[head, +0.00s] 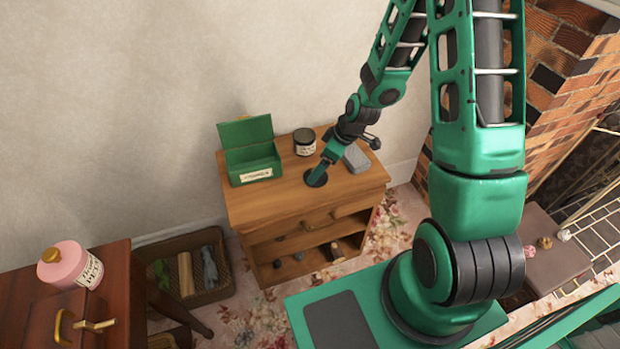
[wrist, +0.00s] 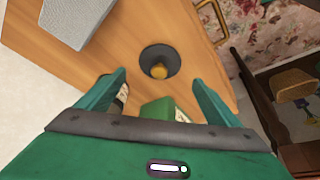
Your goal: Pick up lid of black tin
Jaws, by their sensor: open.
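The black lid (head: 316,179) is a round disc lying on the wooden cabinet top (head: 285,199), near its front edge. In the wrist view the lid (wrist: 146,55) shows a gold knob at its middle. The black tin (head: 305,146) with a cream label stands farther back on the same top. A labelled piece of what looks like the tin shows beside the left finger in the wrist view. My gripper (wrist: 158,78) is open and empty. Its fingers point at the lid, one toward each side, apart from it. In the head view my gripper (head: 331,156) is just above the lid.
An open green box (head: 254,170) stands at the cabinet's left, and a grey box (head: 356,158) at its right. A pink tin (head: 70,265) sits on a darker desk at lower left. A basket (head: 212,294) is on the floor. The brick fireplace is at right.

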